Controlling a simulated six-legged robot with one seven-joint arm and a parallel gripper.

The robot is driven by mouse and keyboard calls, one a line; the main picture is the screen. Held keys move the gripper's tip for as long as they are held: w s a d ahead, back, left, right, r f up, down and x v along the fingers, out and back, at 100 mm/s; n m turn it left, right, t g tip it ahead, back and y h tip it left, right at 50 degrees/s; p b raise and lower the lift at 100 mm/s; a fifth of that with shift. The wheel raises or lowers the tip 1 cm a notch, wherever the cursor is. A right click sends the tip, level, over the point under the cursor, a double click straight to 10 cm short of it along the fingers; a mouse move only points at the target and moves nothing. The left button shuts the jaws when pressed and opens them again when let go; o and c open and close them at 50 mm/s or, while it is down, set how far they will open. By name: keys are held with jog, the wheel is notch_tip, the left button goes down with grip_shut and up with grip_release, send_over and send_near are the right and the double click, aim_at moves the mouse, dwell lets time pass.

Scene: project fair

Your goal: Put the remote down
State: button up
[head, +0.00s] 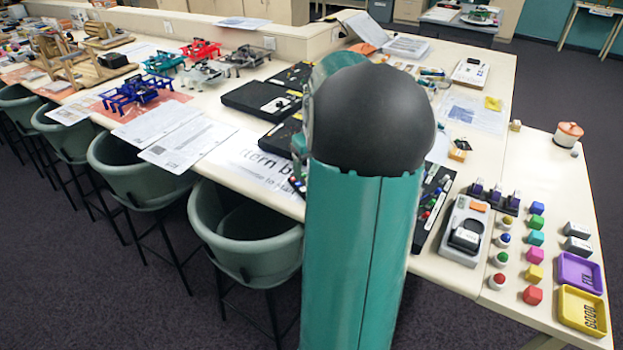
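My teal arm with a black rounded joint fills the middle of the head view and hides part of the long table (447,270) behind it. My gripper does not show; the arm covers whatever is beyond it. I cannot pick out a remote anywhere in this view. It may be hidden behind the arm, and I cannot tell whether my gripper holds it.
A grey device (455,250), coloured blocks, a purple tray (592,286) and a yellow tray (566,301) crowd the right end. Black cases (250,101), papers (187,145) and small robot models (140,92) lie left. Green chairs (245,250) line the front edge.

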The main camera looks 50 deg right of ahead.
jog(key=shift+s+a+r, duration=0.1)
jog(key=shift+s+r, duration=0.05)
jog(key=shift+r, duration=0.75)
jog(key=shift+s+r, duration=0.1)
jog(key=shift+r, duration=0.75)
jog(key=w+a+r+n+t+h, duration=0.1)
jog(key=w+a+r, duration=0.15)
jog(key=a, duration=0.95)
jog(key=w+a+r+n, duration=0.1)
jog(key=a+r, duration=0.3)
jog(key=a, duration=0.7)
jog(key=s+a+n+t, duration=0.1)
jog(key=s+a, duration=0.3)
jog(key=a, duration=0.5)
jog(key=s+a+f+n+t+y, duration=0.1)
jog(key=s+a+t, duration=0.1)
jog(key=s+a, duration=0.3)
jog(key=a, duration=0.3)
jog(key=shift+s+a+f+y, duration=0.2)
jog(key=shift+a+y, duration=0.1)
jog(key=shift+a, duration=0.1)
